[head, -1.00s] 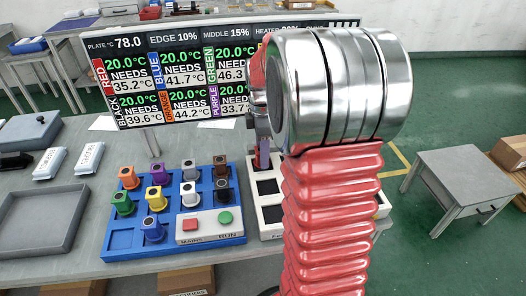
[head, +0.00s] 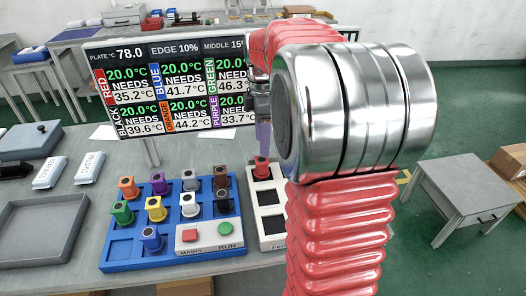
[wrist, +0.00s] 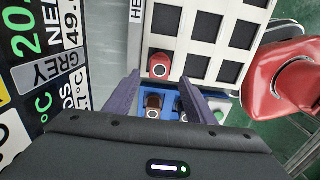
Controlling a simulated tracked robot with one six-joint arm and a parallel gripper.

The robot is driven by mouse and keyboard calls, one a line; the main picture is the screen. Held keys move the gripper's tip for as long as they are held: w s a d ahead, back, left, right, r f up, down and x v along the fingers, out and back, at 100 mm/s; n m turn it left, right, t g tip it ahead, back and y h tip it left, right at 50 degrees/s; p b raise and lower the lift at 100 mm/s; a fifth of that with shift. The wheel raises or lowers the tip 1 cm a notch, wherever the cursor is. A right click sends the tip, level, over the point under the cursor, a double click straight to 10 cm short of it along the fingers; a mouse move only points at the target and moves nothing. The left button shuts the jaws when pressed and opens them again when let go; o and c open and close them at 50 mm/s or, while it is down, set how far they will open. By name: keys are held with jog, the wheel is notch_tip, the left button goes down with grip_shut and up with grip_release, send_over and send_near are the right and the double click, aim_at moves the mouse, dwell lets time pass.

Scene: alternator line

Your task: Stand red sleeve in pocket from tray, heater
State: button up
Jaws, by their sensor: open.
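The red sleeve (head: 262,170) stands upright in the far left corner pocket of the white heater (head: 253,212), and its round open top (wrist: 160,65) faces the wrist camera. My gripper (head: 263,137) is above it with its purple fingers. In the wrist view the two fingers (wrist: 160,78) are spread wide apart, with nothing between them, on either side of the sleeve. The blue tray (head: 165,262) stands left of the heater and holds several coloured sleeves. My red arm hides the heater's right side in the head view.
The display board (head: 165,85) stands behind the trays, close to the gripper. A red and a green button sit on a panel (head: 212,240) at the blue tray's front. A grey empty tray (head: 38,230) lies at left. Other heater pockets (wrist: 203,28) look empty.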

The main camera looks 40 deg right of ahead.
aim_at(261, 160)
notch_tip(261, 160, up, 3)
jog(key=shift+r, duration=0.2)
dwell(0.5)
jog(key=s+a+r+m+t, duration=0.1)
jog(key=s+a+m, duration=0.25)
jog(key=a, duration=0.35)
jog(key=s+a+r+m+t, duration=0.1)
jog(key=s+a+m+t, duration=0.1)
jog(key=s+a, duration=0.3)
jog(key=s+a+f+m+t, duration=0.2)
jog(key=s+a+f+m, duration=0.2)
jog(key=s+a+m, duration=0.3)
jog(key=s+a, duration=0.1)
jog(key=a, duration=0.2)
jog(key=shift+s+a+f+t, duration=0.2)
jog(key=shift+s+a+t, duration=0.1)
jog(key=shift+c, duration=0.5)
dwell(0.7)
